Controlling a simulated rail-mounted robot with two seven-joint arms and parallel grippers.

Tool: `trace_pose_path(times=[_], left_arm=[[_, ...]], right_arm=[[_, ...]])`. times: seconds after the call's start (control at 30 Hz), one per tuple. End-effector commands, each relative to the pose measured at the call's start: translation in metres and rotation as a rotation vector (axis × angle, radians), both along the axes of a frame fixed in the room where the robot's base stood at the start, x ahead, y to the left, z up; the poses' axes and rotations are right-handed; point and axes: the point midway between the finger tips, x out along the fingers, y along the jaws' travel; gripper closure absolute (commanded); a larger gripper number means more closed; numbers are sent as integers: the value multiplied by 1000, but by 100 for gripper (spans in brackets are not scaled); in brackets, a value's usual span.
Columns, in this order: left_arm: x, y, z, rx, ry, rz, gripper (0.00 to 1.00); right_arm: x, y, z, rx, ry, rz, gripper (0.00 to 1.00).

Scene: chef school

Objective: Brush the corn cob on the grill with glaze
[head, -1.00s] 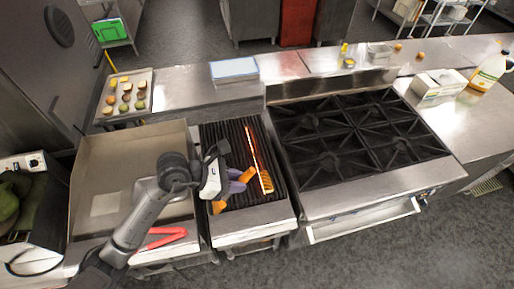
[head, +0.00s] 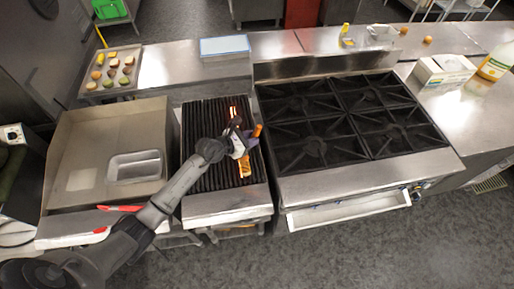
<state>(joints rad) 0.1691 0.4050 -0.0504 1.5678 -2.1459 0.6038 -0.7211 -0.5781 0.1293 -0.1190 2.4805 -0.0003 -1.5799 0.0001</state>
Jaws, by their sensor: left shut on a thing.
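The grill (head: 198,140) with dark ribbed bars stands between the griddle and the stove. My left gripper (head: 243,143) is over the grill's right half, shut on an orange-handled tool (head: 258,130), which appears to be the brush. Its fingers hide most of the tool, and I cannot make out bristles. A yellow-orange piece, which looks like the corn cob (head: 245,169), lies on the bars just below the gripper in the picture. I cannot tell whether the tool touches it. My right gripper is not in view.
Left of the grill is a griddle (head: 85,150) with a metal pan (head: 135,167) on it and red tongs (head: 120,208) at its front. A stove (head: 300,185) stands right. Behind are a food tray (head: 112,85) and a blue-edged board (head: 224,46). A red glow shows between the bars.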

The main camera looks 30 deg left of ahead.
Motion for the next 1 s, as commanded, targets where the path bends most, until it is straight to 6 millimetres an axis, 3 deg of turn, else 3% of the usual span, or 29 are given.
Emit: trace_pose_path(times=[0.1,0.2,0.37,0.67,1.0], left_arm=[[15,18,11,3,-43,69,100],[19,24,20,4,-77,93,100],[18,23,18,8,-101,85,100],[18,22,2,6,-105,84,100],[18,22,-29,6,-104,83,100]], right_arm=[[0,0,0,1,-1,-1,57],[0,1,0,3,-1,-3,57],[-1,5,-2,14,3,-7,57],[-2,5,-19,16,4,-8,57],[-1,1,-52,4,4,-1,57]])
